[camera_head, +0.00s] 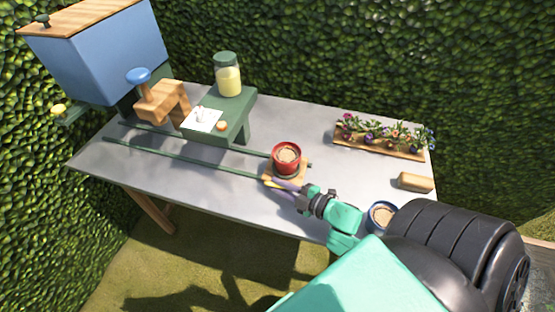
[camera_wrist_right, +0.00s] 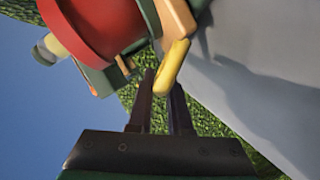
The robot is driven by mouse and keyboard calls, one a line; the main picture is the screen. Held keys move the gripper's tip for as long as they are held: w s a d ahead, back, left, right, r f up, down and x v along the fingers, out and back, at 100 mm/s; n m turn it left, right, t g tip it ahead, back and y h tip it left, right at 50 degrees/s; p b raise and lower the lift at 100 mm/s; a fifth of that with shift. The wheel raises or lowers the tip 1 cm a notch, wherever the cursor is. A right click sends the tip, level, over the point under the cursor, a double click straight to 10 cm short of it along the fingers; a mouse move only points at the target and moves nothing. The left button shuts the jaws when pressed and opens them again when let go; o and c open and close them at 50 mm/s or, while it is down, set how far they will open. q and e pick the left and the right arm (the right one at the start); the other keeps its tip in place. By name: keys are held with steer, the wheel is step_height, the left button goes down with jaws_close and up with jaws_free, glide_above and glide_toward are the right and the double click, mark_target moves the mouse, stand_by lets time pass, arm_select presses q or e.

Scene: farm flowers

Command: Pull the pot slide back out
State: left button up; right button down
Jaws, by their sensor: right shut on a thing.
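The pot slide (camera_head: 299,176) is a small wooden plate at the right end of two green rails (camera_head: 190,158) on the grey table. A red pot (camera_head: 286,156) with light brown filling stands upright on it. The slide's yellow handle (camera_head: 271,183) sticks out at its front edge. My right gripper (camera_head: 284,187) is at the handle, with its fingers shut on it. The wrist view shows the yellow handle (camera_wrist_right: 173,65) between the fingertips (camera_wrist_right: 162,90), with the red pot (camera_wrist_right: 98,28) close by. My left gripper is out of view.
A green stand (camera_head: 238,115) holds a jar (camera_head: 228,75) over the rails. A blue box (camera_head: 105,60) and a wooden block with a blue knob (camera_head: 138,76) stand left. A flower tray (camera_head: 380,149), wooden block (camera_head: 415,182) and blue-rimmed pot (camera_head: 381,216) are right.

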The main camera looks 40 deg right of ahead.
steer(key=c, duration=0.8)
jaws_free()
steer(key=shift+s+d+f, duration=0.15)
steer(key=shift+c, duration=0.2)
steer(key=shift+s, duration=0.1)
steer(key=shift+s+d, duration=0.1)
steer(key=shift+s, duration=0.1)
steer(key=v, duration=0.6)
steer(key=shift+s+d+b, duration=0.1)
steer(key=shift+s+b, duration=0.15)
steer(key=shift+b, duration=0.15)
steer(key=shift+s+d+r, duration=0.1)
steer(key=shift+s+r, duration=0.15)
steer(key=shift+s, duration=0.05)
steer(key=shift+w, duration=0.1)
